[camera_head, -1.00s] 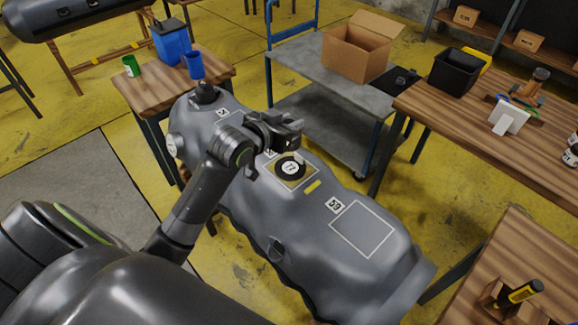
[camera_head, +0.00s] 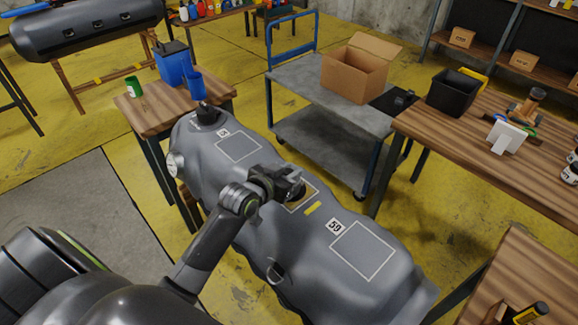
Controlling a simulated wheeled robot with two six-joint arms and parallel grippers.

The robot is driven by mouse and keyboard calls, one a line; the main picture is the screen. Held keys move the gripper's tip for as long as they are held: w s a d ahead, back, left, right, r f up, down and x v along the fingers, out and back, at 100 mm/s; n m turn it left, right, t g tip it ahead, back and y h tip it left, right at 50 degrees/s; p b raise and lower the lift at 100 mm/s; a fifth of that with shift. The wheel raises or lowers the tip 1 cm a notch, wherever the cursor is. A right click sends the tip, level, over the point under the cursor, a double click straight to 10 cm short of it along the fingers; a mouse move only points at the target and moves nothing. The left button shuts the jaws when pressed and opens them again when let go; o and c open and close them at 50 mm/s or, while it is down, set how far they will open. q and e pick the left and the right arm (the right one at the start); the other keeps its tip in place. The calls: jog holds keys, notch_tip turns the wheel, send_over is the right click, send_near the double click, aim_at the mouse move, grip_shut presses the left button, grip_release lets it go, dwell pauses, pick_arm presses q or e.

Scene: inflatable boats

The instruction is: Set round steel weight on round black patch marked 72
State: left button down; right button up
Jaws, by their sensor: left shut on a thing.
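My left gripper (camera_head: 290,187), on the arm from the left, is shut low over the middle of the grey inflatable tube (camera_head: 300,240). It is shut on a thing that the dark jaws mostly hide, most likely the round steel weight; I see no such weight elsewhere. The round black patch lies under the jaws on a tan outlined square (camera_head: 309,193). Only a dark sliver shows there, and its number is hidden. I cannot tell whether the held thing touches the patch. My right gripper is not in view.
The tube also bears a white outlined square (camera_head: 364,251) with a number tag (camera_head: 334,226) and another outlined square (camera_head: 238,147). A grey cart (camera_head: 300,85) with a cardboard box (camera_head: 354,72) stands behind. Wooden tables stand left and right.

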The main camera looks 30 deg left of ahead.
pick_arm(q)
jog(key=shift+r, duration=0.1)
jog(key=c, duration=1.2)
grip_release()
jog(key=v, duration=1.2)
jog(key=shift+s+d+b, duration=0.1)
jog(key=shift+b, duration=0.25)
